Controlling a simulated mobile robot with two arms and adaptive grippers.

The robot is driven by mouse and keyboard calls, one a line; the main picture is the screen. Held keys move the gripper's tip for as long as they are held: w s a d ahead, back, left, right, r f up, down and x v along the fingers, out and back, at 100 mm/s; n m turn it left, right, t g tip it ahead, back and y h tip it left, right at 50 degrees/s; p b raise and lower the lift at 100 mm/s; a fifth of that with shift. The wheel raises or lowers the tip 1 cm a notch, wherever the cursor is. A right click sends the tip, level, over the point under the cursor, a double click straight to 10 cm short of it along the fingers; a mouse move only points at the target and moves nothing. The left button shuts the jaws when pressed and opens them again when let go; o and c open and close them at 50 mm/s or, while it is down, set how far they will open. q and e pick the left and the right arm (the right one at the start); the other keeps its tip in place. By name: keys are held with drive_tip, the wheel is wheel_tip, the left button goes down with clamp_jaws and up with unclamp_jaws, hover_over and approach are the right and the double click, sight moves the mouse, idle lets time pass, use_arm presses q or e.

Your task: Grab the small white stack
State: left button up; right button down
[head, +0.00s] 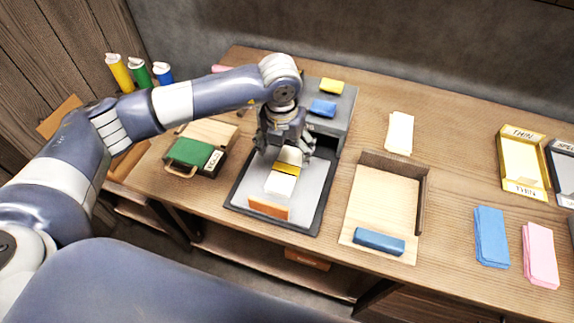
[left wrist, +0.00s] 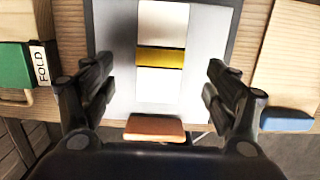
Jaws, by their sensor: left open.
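A white stack (head: 281,184) with a yellow band (head: 285,169) around it lies on the grey, dark-edged mat. In the left wrist view the white stack (left wrist: 161,88) runs up the middle with the yellow band (left wrist: 161,57) across it. My left gripper (head: 285,150) is open above its far part; in the left wrist view the left gripper's fingers (left wrist: 158,80) are spread on either side of it, with nothing between them that is visibly gripped. Another white stack (head: 399,133) lies on the table to the right, without a band. My right gripper is not in view.
An orange-brown block (head: 269,209) sits at the mat's near end. A wooden tray (head: 378,198) with a blue block (head: 379,241) is to the right. A green box (head: 194,154) is to the left. Blue (head: 491,237) and pink stacks (head: 540,254) lie far right.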

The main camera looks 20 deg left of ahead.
sight(286, 168)
use_arm(q)
drive_tip(key=shift+w+f, duration=0.1)
drive_tip(key=shift+f, duration=0.8)
drive_tip(key=shift+w+f+p, duration=0.1)
drive_tip(key=shift+f+p, duration=0.25)
wheel_tip(286, 168, down, 4)
drive_tip(key=shift+r+p, duration=0.25)
drive_tip(key=shift+p, duration=0.6)
drive_tip(key=shift+f, duration=0.6)
drive_tip(key=shift+w, duration=0.1)
drive_tip(key=shift+c, duration=1.3)
drive_tip(key=c, duration=0.9)
drive_tip(key=shift+c, duration=0.6)
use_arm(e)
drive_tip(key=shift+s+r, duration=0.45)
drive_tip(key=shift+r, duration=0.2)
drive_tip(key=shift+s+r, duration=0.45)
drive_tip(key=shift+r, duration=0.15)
